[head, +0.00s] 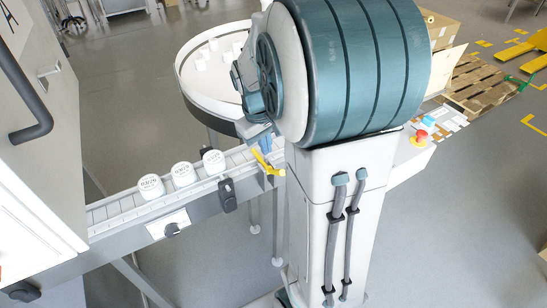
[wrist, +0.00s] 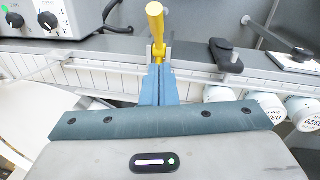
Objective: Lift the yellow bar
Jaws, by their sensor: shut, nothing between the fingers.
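The yellow bar (head: 263,162) sits at the edge of the conveyor in the head view, its far end partly behind the machine. In the wrist view the yellow bar (wrist: 156,24) points away from my fingertips, with a rounded knob at its far end. My gripper (wrist: 158,68) has blue fingers pressed together, empty, right at the near end of the bar. In the head view my gripper (head: 262,143) is just above the bar. I cannot tell whether the fingers touch it.
White jars (head: 183,174) stand in a row on the conveyor (head: 117,209). A round white turntable (head: 181,77) lies behind. A black clamp knob (wrist: 226,55) is right of the bar, and a control box (wrist: 66,17) with dials is left.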

